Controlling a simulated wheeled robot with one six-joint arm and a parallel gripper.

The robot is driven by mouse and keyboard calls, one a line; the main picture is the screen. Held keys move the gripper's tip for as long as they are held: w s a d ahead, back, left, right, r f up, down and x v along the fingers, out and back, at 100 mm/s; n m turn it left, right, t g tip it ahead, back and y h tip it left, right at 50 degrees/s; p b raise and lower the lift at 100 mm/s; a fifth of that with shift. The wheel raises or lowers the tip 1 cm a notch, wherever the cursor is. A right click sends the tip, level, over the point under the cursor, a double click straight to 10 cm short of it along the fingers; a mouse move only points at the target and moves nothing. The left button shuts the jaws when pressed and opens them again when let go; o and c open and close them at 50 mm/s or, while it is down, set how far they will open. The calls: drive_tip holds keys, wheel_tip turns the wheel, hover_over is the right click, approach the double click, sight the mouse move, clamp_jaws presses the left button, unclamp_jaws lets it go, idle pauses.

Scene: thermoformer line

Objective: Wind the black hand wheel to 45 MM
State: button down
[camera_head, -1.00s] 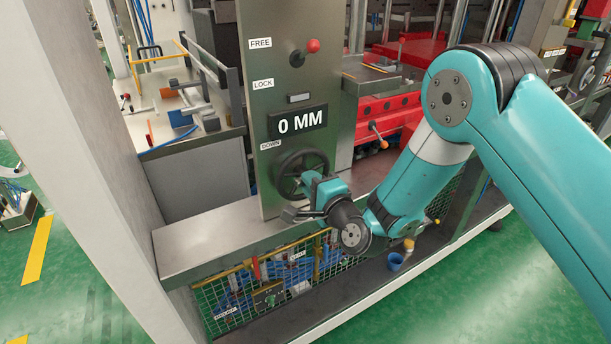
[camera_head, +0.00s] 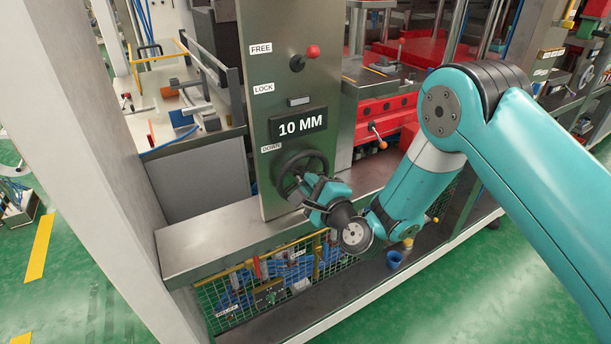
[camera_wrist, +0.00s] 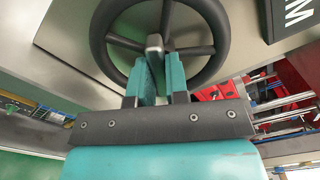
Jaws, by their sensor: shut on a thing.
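The black hand wheel (camera_head: 284,171) sits low on a grey upright panel (camera_head: 266,197), and my arm partly covers it. In the wrist view the wheel (camera_wrist: 219,25) shows its rim and spokes close in front of me. My gripper (camera_head: 304,184) is at the wheel; in the wrist view my gripper (camera_wrist: 158,62) has its teal fingers shut on the wheel's handle, with a grey end (camera_wrist: 154,42) showing between the tips. The display (camera_head: 298,124) above the wheel reads 10 MM.
A red-knobbed lever (camera_head: 303,58) stands higher on the panel, beside FREE and LOCK labels. A metal ledge (camera_head: 205,240) runs below the wheel, with a green mesh guard (camera_head: 240,300) under it. A red machine block (camera_head: 385,112) is to the right.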

drive_tip(key=shift+m+p, duration=1.1)
drive_tip(key=shift+m, duration=1.3)
drive_tip(key=shift+m+p, duration=1.55)
drive_tip(key=shift+m, duration=0.85)
